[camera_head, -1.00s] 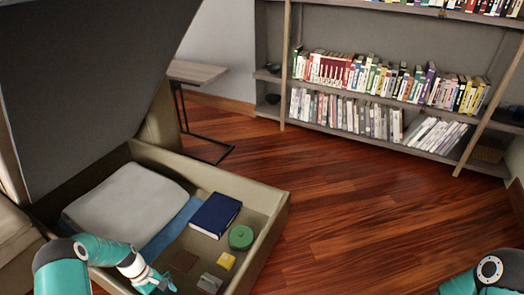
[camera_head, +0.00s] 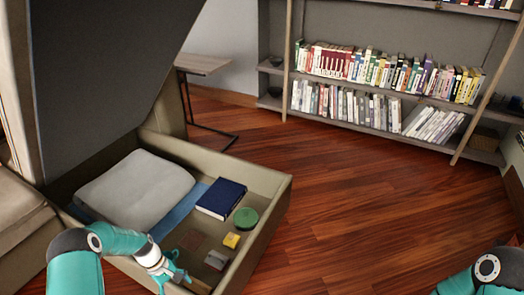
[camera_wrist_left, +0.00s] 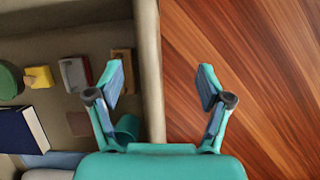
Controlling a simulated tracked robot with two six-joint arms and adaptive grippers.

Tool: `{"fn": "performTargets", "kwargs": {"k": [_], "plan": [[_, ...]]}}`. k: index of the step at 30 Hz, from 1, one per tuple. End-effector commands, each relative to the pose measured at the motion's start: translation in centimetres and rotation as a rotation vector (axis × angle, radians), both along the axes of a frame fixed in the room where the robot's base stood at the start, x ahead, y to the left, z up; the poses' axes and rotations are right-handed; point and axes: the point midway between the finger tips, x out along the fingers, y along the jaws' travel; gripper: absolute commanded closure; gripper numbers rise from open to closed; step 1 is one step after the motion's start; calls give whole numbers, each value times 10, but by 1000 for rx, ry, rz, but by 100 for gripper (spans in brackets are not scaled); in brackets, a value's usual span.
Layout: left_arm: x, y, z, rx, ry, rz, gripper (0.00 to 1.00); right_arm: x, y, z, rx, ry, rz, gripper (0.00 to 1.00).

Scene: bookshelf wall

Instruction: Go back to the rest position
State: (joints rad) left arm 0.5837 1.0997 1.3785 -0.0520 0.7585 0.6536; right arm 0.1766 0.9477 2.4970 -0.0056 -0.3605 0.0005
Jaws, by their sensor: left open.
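My left gripper (camera_head: 178,277) is in the lower left of the head view, over the near end of the open storage box (camera_head: 268,215). The left wrist view shows its two fingers (camera_wrist_left: 160,76) spread apart with nothing between them, above the box's side wall (camera_wrist_left: 150,60). A teal rounded thing (camera_wrist_left: 127,127) sits inside the wall, partly hidden by one finger. My right arm (camera_head: 484,272) enters at the lower right of the head view; its gripper is outside the picture.
The box holds a grey cushion (camera_head: 135,188), dark blue book (camera_head: 221,198), green round item (camera_head: 246,218), yellow block (camera_head: 231,240) and grey block (camera_head: 216,260). Its raised lid (camera_head: 100,80) fills the upper left. A bookshelf (camera_head: 385,125) stands behind. The wooden floor (camera_head: 350,200) is clear.

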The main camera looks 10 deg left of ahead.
Motion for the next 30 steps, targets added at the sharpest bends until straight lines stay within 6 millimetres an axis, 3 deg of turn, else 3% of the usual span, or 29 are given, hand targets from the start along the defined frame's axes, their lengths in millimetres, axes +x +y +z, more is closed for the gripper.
{"fn": "performTargets", "kwargs": {"k": [5,11,14,18,21,25,28,30], "plan": [[-7,-52,-8,-36,21,-98,21,-1,0,-21,0,1,0,73],[-32,-120,-20,-67,8,-245,21,-1,0,-43,0,1,0,73],[-54,-157,-28,-81,-24,-348,21,-1,0,-56,0,1,0,73],[-101,-206,-37,-98,-107,-529,21,-1,0,-73,0,1,0,73],[-132,-226,-37,-102,-171,-635,21,-1,0,-79,0,1,0,73],[-165,-238,-33,-95,-255,-743,21,-1,0,-80,0,1,0,73],[-181,-240,-28,-79,-326,-807,21,-1,0,-79,0,1,0,73],[-181,-239,-27,-52,-390,-851,21,-1,0,-79,0,1,0,73]]}}
